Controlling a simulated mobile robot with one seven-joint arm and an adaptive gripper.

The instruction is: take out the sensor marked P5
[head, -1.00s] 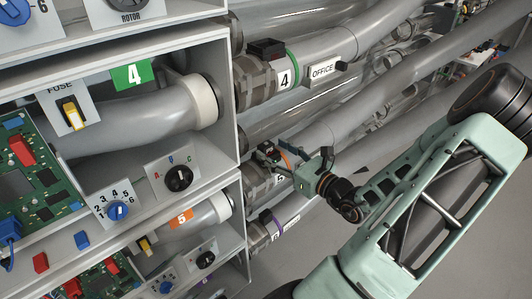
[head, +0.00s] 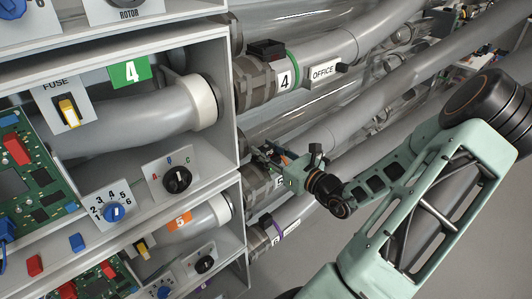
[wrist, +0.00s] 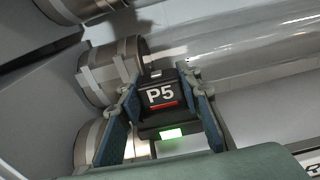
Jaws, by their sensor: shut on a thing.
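The sensor marked P5 (wrist: 161,95) is a dark block with a white label and a red stripe, in the middle of the wrist view. A green light glows on its near end. My gripper (wrist: 162,84) has one finger on each side of it and is shut on it. In the head view my gripper (head: 270,160) is at the tube collar of the row marked 5, where it largely hides the sensor. The metal collar (wrist: 112,68) shows behind and left of the sensor in the wrist view. I cannot tell whether the sensor is still seated.
Above is the collar marked 4 (head: 262,85), with a dark block (head: 265,49) on top and an OFFICE tag (head: 323,72). A purple-banded collar (head: 262,238) lies below. The shelf cabinet (head: 238,140) stands left. Grey pipes run close behind; open floor is at lower right.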

